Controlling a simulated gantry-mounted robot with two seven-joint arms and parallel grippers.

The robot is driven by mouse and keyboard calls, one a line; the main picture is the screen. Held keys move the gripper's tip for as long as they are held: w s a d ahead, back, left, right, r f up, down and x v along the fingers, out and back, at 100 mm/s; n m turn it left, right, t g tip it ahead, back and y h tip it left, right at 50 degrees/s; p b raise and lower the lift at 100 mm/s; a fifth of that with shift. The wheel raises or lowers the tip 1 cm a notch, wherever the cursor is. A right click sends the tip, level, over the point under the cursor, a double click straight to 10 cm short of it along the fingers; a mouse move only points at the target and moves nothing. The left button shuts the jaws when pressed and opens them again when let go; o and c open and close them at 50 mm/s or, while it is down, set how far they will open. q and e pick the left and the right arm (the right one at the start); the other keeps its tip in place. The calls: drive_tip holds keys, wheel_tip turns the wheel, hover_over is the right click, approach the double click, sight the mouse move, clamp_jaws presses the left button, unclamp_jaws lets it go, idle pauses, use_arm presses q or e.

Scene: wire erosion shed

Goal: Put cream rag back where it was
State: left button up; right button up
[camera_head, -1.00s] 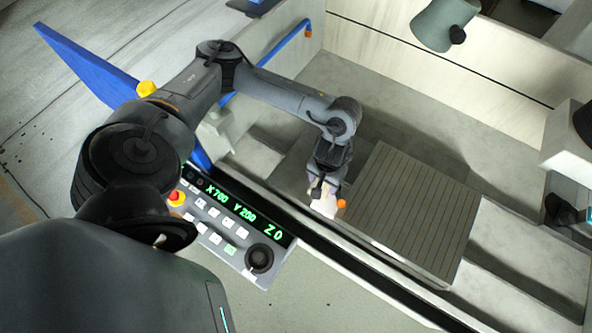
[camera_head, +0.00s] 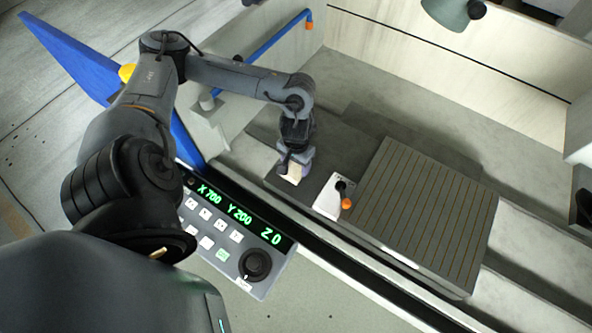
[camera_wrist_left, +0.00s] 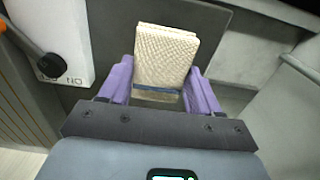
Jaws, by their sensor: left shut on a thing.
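The cream rag (camera_head: 292,172) is a folded, textured cloth hanging from my left gripper (camera_head: 296,160) in the head view. The left wrist view shows the rag (camera_wrist_left: 166,55) between the purple fingers of my left gripper (camera_wrist_left: 159,88), which is shut on it. The rag is over or near a dark grey flat surface (camera_wrist_left: 215,50); I cannot tell whether it touches it. My right gripper is in neither current view.
A slotted plate (camera_head: 425,215) lies further right. A control panel (camera_head: 218,225) is in front. A blue rail (camera_head: 268,50) is behind.

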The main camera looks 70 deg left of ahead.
sight(296, 166)
use_arm(q)
wheel_tip(296, 166, down, 4)
drive_tip(key=shift+r+b, duration=0.1)
drive_tip(key=shift+b, duration=0.4)
drive_tip(key=o, duration=1)
drive_tip(key=shift+f, duration=0.2)
